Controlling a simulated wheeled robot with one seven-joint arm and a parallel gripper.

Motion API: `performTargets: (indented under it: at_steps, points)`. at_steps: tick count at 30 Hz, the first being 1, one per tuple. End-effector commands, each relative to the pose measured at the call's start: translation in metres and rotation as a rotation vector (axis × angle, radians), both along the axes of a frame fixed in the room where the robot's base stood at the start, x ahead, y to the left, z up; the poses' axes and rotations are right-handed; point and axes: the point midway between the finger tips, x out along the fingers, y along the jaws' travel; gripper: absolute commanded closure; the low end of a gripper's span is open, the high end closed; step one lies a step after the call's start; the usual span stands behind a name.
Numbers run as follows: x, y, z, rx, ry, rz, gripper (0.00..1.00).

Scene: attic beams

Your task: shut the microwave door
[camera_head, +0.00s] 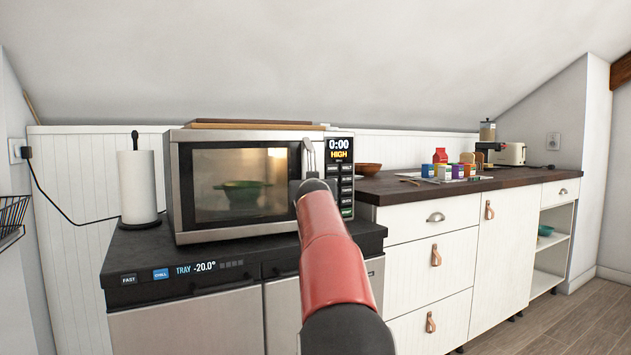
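The microwave (250,133) stands on a dark-topped unit at the left. Its door (184,190) has a dark glass window with a lit inside. The door lies flush or nearly flush with the front; I cannot tell whether a small gap is left at its right edge. A green bowl (243,192) shows behind the glass. My red arm reaches up from the bottom, and my gripper (309,162) is at the right side of the door, by the handle area. My own arm hides most of it, so its fingers and any contact are unclear.
A paper towel roll (137,185) stands close left of the microwave. A board (250,123) lies on top of it.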

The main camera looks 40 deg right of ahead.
Motion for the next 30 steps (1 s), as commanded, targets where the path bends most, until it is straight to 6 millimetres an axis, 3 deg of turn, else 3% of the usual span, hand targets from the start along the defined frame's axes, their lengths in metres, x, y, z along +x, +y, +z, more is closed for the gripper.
performTargets:
  at_steps: [16,17,20,30]
  points:
    - [0.0074,-0.0014,0.002,-0.004,-0.002,0.002,1.0]
    - [0.0074,-0.0014,0.0019,-0.004,-0.002,0.002,0.79]
    - [0.0074,-0.0015,0.0016,-0.003,-0.003,0.001,0.66]
    - [0.005,0.0,-0.0001,-0.001,-0.001,0.001,0.64]
